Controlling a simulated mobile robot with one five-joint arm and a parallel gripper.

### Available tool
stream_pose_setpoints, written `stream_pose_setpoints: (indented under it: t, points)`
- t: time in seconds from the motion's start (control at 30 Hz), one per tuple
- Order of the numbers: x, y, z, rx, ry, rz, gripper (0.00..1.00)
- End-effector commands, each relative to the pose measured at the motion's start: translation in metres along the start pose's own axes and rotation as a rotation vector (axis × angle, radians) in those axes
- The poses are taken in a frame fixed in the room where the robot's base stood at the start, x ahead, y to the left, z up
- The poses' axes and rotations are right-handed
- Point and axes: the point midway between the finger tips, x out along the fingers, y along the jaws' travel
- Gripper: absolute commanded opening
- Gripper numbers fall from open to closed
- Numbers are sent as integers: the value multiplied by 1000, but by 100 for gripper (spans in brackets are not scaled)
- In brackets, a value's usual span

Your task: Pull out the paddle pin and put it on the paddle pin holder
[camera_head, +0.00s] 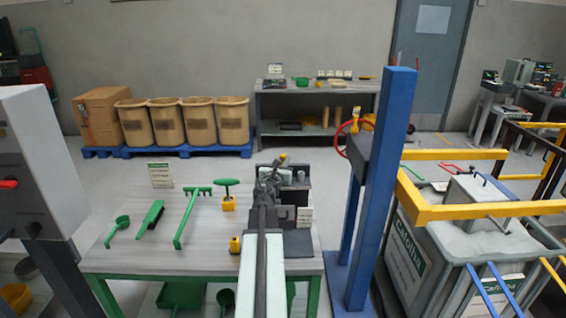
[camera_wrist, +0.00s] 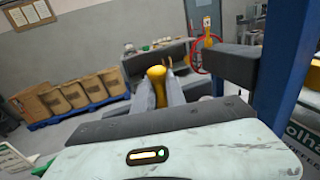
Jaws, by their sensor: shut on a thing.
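My gripper (camera_head: 274,168) reaches out over the back right of the work table. In the wrist view my gripper (camera_wrist: 160,88) is shut on a yellow-topped piece, which looks like the paddle pin (camera_wrist: 157,74). A small yellow tip of it (camera_head: 282,157) shows in the head view. The pin's lower part is hidden between the fingers. A dark stand with a light top (camera_head: 298,178) is just beyond and right of the gripper, partly hidden by my arm. I cannot tell which thing is the paddle pin holder.
The work table (camera_head: 150,262) holds green tools, a green T-handle (camera_head: 228,183) in a yellow block and a small yellow piece (camera_head: 235,244). A blue post (camera_head: 378,190) with a red wheel (camera_head: 342,140) stands close on the right. Yellow rails (camera_head: 480,210) lie further right.

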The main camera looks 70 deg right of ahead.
Motion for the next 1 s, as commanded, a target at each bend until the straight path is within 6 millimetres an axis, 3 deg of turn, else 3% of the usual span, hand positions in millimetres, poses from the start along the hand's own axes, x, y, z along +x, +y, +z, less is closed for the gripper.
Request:
stream_pose_setpoints:
  t: [1.0]
  points:
    - [0,1,47,0,0,1,0]
